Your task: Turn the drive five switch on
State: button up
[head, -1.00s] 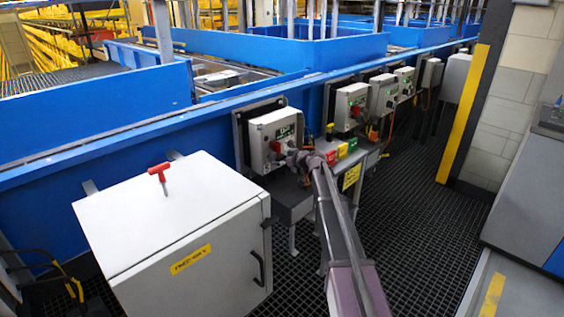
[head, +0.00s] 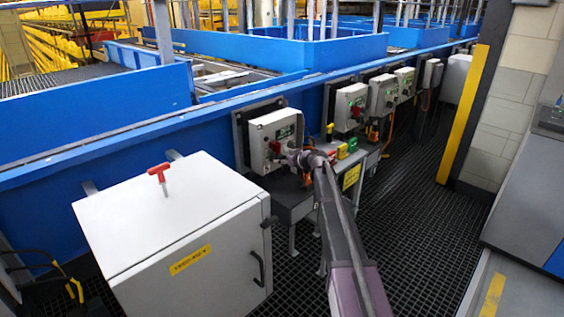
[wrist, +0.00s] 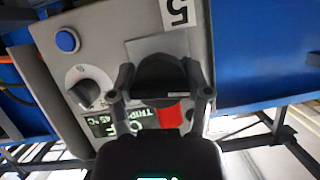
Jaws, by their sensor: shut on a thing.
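The drive five control box (head: 262,137) is a light grey panel on the blue conveyor side. It also shows close up in the wrist view (wrist: 215,55), with a "5" label (wrist: 178,11). Its black rotary switch (wrist: 158,78) sits on a pale plate. My gripper (wrist: 161,98) is shut on this switch, one finger on either side. In the head view my gripper (head: 292,158) is at the box's lower right and hides the switch. A small display (wrist: 122,122) seems to read OFF, TRIP and 45 °C, partly hidden by my gripper.
The panel also has a blue button (wrist: 67,40), a smaller selector knob (wrist: 88,88) and a red part (wrist: 170,115) beside the switch. Similar boxes (head: 350,105) line the conveyor to the right. A white cabinet (head: 165,230) with a red T-handle (head: 159,172) stands front left.

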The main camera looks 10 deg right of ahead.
jog(key=shift+a+m+g+y+b, duration=0.15)
jog(key=shift+m+g+y+b, duration=0.25)
jog(key=shift+m+y, duration=0.75)
jog(key=shift+m+h, duration=0.25)
jog(key=shift+m, duration=0.1)
jog(key=o, duration=1.2)
jog(key=shift+c, duration=0.2)
jog(key=shift+h, duration=0.3)
